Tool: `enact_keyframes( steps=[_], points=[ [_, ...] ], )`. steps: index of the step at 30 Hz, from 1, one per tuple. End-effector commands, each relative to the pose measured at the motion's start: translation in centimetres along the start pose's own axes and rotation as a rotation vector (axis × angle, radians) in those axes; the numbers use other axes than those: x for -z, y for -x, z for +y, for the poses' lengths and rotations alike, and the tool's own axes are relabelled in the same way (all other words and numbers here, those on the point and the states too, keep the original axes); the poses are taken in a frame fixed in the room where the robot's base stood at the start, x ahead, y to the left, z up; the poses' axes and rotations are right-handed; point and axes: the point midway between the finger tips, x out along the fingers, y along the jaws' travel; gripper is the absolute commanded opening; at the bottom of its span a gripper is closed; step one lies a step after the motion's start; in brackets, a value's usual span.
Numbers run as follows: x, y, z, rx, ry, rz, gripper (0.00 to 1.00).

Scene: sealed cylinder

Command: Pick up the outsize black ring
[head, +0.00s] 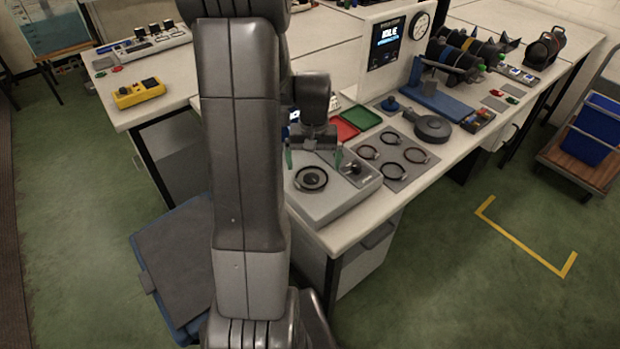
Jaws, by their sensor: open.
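A blue stand (443,102) is farther back. A panel with a screen (388,42) rises behind. My arm hides part of the bench.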

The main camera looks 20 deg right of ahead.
Motion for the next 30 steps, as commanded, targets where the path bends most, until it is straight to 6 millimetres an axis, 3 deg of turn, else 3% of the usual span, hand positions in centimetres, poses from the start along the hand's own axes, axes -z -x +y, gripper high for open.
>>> enact_keyframes(
  steps=[7,16,17,23,30],
  points=[
    [-0.2,-3.4,-0.1,0.0,0.0,-0.004,1.0],
    [-0.2,-3.9,-0.1,0.0,0.0,-0.001,1.0],
    [-0.2,-3.9,-0.1,0.0,0.0,-0.001,0.98],
    [-0.2,-3.9,-0.1,0.0,0.0,-0.001,0.59],
    [-0.2,-3.8,-0.1,0.0,0.0,-0.001,0.56]
  ],
)
